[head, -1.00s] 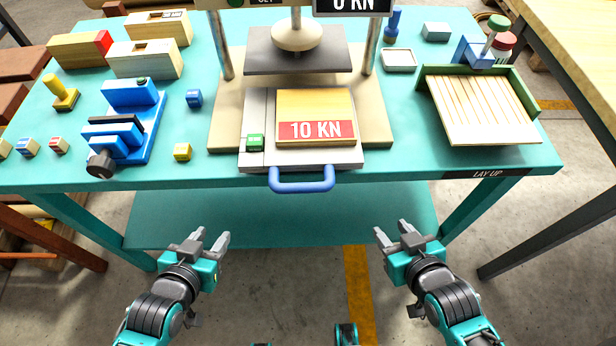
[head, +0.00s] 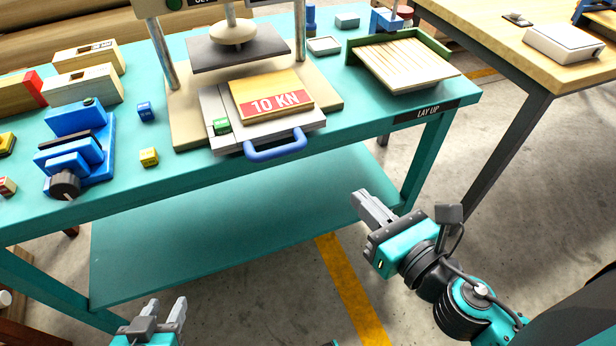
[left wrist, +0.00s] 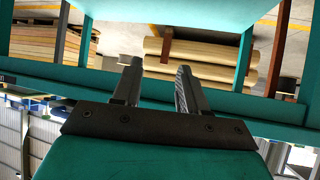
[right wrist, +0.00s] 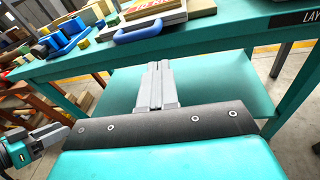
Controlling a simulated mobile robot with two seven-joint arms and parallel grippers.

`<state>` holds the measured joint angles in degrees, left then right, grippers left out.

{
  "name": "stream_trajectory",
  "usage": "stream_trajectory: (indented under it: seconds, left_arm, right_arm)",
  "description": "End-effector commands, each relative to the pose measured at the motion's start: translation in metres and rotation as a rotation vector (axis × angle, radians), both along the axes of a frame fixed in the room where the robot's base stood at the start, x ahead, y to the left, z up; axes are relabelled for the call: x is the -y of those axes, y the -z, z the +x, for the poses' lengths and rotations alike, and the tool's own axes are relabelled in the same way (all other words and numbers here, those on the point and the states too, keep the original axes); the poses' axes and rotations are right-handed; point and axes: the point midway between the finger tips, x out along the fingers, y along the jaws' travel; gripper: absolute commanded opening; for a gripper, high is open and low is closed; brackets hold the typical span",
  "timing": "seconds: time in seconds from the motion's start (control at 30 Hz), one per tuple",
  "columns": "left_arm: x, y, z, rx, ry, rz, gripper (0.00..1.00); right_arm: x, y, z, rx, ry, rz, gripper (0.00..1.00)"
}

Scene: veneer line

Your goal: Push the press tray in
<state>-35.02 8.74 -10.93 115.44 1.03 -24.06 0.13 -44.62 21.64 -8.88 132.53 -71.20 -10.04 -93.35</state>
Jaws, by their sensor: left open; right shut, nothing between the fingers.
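The press tray (head: 222,141) is a light grey plate with a blue handle (head: 276,149) at its front, drawn out in front of the press plates (head: 238,48). On it lie a wooden block marked 10 KN (head: 270,87) and a small green cube (head: 221,126). The handle juts past the table's front edge; it also shows in the right wrist view (right wrist: 140,31). My right gripper (head: 373,207) is shut and empty, in front of the table, below and right of the handle. My left gripper (head: 163,314) is open and empty, low at the bottom of the head view, away from the tray.
A blue clamp-like fixture (head: 80,150) and a yellow cube (head: 149,156) stand left of the press. A green-edged slatted tray (head: 408,62) is at the right. The teal table (head: 330,132) has a lower shelf (head: 210,225). A wooden table (head: 490,35) stands further right.

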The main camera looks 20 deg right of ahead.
Motion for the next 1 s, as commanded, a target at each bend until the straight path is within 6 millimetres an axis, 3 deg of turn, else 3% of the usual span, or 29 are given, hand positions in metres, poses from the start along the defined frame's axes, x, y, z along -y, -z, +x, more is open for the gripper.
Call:
stream_trajectory:
  seconds: [0.17, 0.37, 1.0]
  left_arm:
    - [0.002, -0.002, 0.002, 0.005, 0.004, -0.002, 0.43]
    - [0.002, -0.013, 0.003, 0.013, 0.004, 0.000, 0.43]
    - [-0.010, -0.014, -0.004, 0.004, -0.022, 0.017, 0.43]
  right_arm:
    - [-0.002, -0.004, 0.001, 0.035, -0.023, -0.098, 0.00]
    - [-0.005, -0.005, 0.019, 0.036, -0.022, -0.098, 0.00]
    - [-0.024, 0.007, 0.113, 0.035, -0.021, -0.093, 0.00]
